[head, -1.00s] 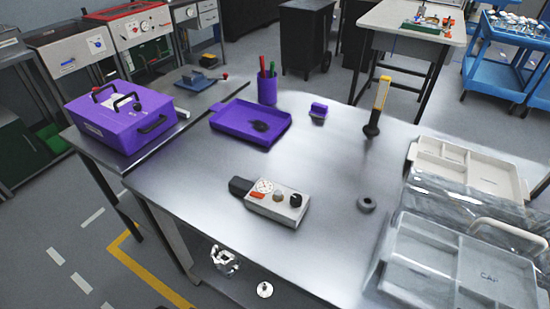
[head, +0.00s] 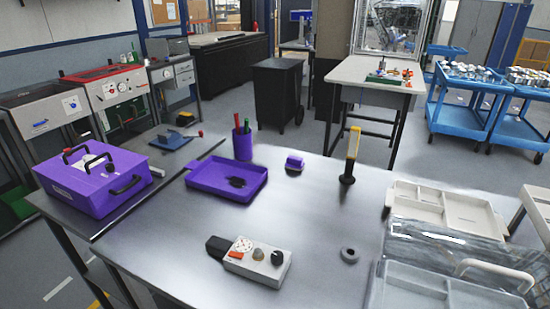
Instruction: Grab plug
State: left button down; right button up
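I cannot tell for sure which object is the plug. A small dark grey ring-like part (head: 349,255) lies on the metal table (head: 310,205), right of a grey box with a dial and knobs (head: 257,264). A dark irregular piece (head: 237,182) lies in the purple tray (head: 204,187). A small purple part with a dark base (head: 294,163) sits on the table behind. Neither of my grippers is in view.
A purple cup with pens (head: 243,146) and a yellow-and-black upright tool (head: 351,157) stand at the back. A purple case (head: 92,179) is at left. Light compartment trays (head: 442,214) fill the right side. The table's middle is clear.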

aim_at(258, 253)
jog(key=u, duration=2.3)
jog(key=i, duration=1.55)
jog(key=z, duration=3.35)
